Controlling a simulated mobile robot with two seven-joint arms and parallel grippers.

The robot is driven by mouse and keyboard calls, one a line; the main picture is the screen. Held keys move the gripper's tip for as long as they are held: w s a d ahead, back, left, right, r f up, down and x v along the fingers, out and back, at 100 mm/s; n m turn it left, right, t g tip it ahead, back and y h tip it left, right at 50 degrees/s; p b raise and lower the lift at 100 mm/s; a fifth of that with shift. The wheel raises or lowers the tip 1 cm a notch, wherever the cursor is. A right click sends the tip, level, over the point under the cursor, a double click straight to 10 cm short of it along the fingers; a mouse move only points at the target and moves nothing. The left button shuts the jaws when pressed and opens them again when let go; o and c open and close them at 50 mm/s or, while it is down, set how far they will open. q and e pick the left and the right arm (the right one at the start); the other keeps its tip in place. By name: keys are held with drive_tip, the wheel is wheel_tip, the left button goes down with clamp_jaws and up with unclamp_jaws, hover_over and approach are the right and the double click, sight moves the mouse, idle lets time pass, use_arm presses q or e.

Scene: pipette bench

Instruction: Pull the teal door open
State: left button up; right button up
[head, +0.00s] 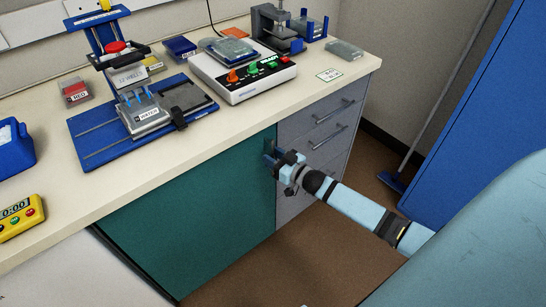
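The teal door (200,215) is the front of the cabinet under the bench, left of the grey drawers. It looks shut, flush with the cabinet front. My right gripper (271,154) is at the door's upper right edge, where a handle would be hidden behind the fingers. The fingers are too small and dark to tell whether they are closed on anything. My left gripper is out of view.
The bench top (235,118) carries a blue pipetting stand (100,140), a white device with coloured knobs (245,80) and a yellow timer (18,215). Grey drawers (318,135) stand right of the door. A blue cabinet (480,120) stands at the right. Brown floor (270,265) is clear before the door.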

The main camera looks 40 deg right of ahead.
clamp_jaws()
drive_tip(key=shift+s, duration=0.1)
